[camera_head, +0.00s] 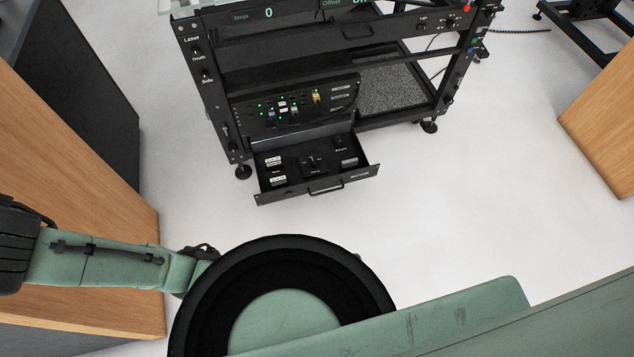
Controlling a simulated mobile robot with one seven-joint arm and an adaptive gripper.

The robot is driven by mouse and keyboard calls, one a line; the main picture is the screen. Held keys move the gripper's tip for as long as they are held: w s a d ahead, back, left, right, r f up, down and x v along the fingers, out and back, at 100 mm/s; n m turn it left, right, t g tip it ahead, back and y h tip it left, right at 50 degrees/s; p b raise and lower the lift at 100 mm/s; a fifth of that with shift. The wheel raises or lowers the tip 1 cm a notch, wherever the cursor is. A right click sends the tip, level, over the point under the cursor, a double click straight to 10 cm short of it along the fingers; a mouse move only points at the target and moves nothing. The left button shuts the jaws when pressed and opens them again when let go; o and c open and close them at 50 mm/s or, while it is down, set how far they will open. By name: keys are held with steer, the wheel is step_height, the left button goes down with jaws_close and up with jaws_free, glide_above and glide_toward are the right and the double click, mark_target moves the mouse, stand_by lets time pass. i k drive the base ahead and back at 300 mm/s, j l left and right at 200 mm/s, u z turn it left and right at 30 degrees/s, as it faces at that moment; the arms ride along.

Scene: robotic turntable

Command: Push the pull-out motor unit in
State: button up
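The pull-out motor unit (318,186) is a flat black drawer low on the front of the black-framed turntable rig (212,92). It sticks out towards me, with its inside showing several small modules with white labels. A black handle (326,190) sits in the middle of its front panel. My green arm shows at the lower left and bottom of the view. My gripper is not in view, so its distance from the drawer cannot be told.
A wood-sided cabinet (75,150) stands at the left and another wooden block (603,125) at the right. The rig's feet (243,172) rest on the floor beside the drawer. The pale floor (450,210) in front of the rig is clear.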

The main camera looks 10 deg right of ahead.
mark_target(296, 145)
steer(key=i+j, duration=0.15)
steer(key=j+z, duration=0.2)
steer(key=z, duration=0.2)
steer(key=i+j+z, duration=0.1)
steer(key=j+z, duration=0.15)
steer(key=z, duration=0.95)
